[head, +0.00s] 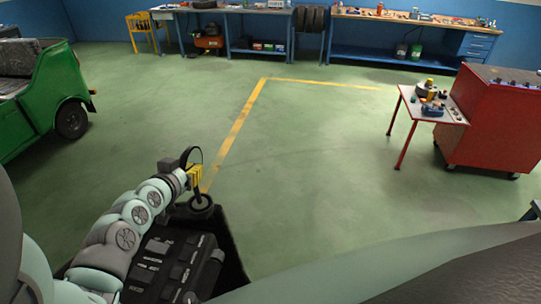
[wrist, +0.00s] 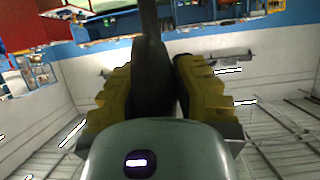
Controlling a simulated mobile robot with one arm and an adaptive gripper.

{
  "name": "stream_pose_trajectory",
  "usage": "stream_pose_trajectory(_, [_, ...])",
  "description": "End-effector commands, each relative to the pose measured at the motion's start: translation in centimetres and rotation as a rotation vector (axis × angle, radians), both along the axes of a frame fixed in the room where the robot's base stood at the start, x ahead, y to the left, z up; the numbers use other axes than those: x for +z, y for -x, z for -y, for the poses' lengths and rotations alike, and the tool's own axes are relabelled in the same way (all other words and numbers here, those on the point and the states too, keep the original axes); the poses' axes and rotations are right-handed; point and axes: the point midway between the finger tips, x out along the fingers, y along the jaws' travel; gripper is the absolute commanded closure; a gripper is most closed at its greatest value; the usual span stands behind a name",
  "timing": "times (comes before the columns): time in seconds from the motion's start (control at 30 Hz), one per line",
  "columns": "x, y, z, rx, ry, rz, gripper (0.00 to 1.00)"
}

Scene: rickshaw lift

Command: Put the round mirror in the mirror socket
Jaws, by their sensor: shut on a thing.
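My gripper (head: 194,178) has yellow fingers and is at the end of my arm, left of centre in the head view. In the wrist view the gripper (wrist: 150,88) is shut on a dark, narrow thing, which I take to be the round mirror (wrist: 148,50) seen edge-on. In the head view a thin black ring, likely the mirror's rim (head: 199,152), stands up at the fingers. A small dark round part shows just below the gripper; I cannot tell if it belongs to the mirror. I cannot make out the mirror socket in either view.
A green vehicle (head: 45,100) stands at the left, well away from my gripper. A red cabinet (head: 490,125) and a small red-legged table (head: 436,104) stand at the right. Blue workbenches (head: 410,54) line the back wall. The green floor (head: 320,170) between is clear.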

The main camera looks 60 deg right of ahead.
Motion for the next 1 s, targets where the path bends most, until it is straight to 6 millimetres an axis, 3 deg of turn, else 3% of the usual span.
stream_pose_trajectory(0.23, [-0.4, 0.1, 0.1, -0.002, 0.002, 0.000, 1.00])
stream_pose_trajectory(0.27, [-0.3, 0.1, 0.1, -0.002, 0.001, 0.000, 0.70])
stream_pose_trajectory(0.43, [-0.3, 0.0, 0.0, -0.001, 0.000, -0.001, 0.52])
stream_pose_trajectory(0.8, [0.3, 0.0, 0.0, 0.000, -0.001, -0.001, 0.52])
stream_pose_trajectory(1.0, [0.5, 0.5, -1.6, 0.003, -0.001, 0.000, 0.52])
